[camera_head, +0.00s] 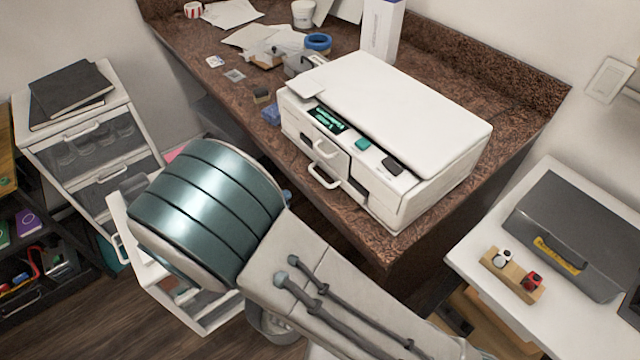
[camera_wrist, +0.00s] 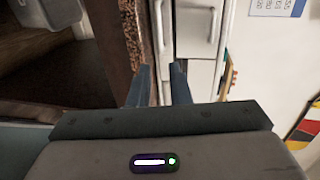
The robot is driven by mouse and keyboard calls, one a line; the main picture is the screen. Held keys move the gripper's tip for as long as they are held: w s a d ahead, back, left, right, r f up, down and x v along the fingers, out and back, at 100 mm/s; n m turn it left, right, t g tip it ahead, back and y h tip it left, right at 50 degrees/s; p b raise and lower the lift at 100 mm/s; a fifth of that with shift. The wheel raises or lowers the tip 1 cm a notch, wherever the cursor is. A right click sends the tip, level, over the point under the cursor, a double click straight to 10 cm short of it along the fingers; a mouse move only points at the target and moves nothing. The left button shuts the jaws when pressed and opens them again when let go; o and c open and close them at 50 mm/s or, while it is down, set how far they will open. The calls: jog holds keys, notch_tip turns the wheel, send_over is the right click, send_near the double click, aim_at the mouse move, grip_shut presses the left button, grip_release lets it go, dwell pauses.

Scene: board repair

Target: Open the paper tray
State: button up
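The white printer (camera_head: 385,125) stands on the brown counter. Its front has an upper handle (camera_head: 325,148) and, below it, the paper tray handle (camera_head: 322,178). The front looks closed, with no tray visibly sticking out. In the wrist view the white front appears turned sideways, with one handle (camera_wrist: 159,22) beside the counter edge and another (camera_wrist: 212,25) to its right. My gripper (camera_wrist: 160,76) is open, its two fingers apart and empty. The handle nearer the counter lies ahead, in line with the gap. In the head view my arm mostly hides the gripper.
The brown counter (camera_head: 520,80) holds papers, blue tape (camera_head: 317,41) and a white box (camera_head: 382,30) behind the printer. A drawer cabinet (camera_head: 85,150) stands at left. A white table (camera_head: 480,225) with a grey toolbox (camera_head: 575,235) stands at right.

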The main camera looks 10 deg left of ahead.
aim_at(319, 193)
jog(key=x, duration=1.1)
jog(key=shift+w+d+p, duration=0.1)
jog(key=shift+p, duration=0.25)
grip_shut()
